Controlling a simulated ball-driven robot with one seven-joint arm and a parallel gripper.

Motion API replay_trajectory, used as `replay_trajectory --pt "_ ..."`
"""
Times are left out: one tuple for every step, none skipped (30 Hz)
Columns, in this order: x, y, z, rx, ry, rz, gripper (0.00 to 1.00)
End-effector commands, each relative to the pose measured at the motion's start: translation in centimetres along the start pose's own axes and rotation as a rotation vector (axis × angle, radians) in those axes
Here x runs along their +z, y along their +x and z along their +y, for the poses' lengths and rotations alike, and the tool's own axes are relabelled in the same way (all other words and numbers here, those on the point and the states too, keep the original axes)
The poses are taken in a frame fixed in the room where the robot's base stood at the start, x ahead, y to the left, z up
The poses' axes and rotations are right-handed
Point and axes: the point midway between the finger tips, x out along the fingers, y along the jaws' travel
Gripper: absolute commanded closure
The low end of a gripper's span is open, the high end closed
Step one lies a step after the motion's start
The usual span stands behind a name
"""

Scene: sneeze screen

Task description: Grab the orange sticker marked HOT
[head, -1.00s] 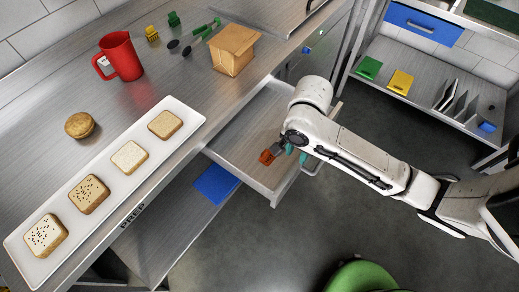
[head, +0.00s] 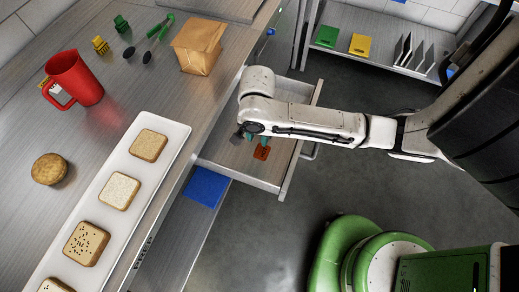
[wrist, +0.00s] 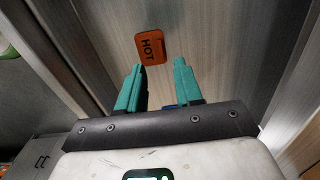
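The orange sticker marked HOT (wrist: 150,48) lies on the floor of the open drawer. It also shows as a small orange patch in the head view (head: 261,153). My gripper (wrist: 159,68) has its two teal fingers spread apart with nothing held between them. The sticker is just beyond the fingertips in the wrist view, nearer the left finger. In the head view my gripper (head: 254,138) is over the drawer beside the sticker, partly hidden by my arm. I cannot tell the height of the fingertips above the drawer floor.
The drawer (head: 238,173) has raised walls around the sticker. The steel counter (head: 120,80) is left of it, with a white tray (head: 102,222) of bread, a red pitcher (head: 78,80) and a paper bag (head: 200,46). A blue item (head: 207,187) lies on the lower shelf.

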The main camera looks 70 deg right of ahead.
Motion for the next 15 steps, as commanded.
replay_trajectory --pt "0.0 0.3 0.0 0.001 -0.001 0.001 0.65" --pt "0.0 0.4 0.0 0.0 -0.001 0.001 0.65" --pt "0.0 0.7 -0.1 0.0 -0.002 0.001 0.65" --pt "0.0 0.9 -0.1 0.002 -0.003 0.001 0.65" --pt "0.0 1.3 -0.1 0.003 -0.004 0.002 0.65" --pt "-0.1 1.8 -0.1 0.004 -0.003 0.003 0.65" --pt "-0.1 2.3 -0.2 0.004 -0.004 0.003 0.65" --pt "-0.1 2.7 -0.3 0.004 -0.005 0.003 0.65" --pt "-0.2 3.3 -0.4 0.005 -0.004 0.003 0.65" --pt "-0.2 3.8 -0.5 0.003 -0.003 0.003 0.65" --pt "-0.1 4.2 -0.4 0.003 -0.004 0.002 0.65" --pt "-0.1 4.7 -0.4 0.002 -0.003 0.001 0.65" --pt "-0.1 4.9 -0.4 0.002 -0.003 0.001 0.65" --pt "-0.1 5.2 -0.5 0.001 -0.002 0.001 0.65" --pt "-0.1 5.4 -0.5 0.0 -0.001 0.001 0.65"
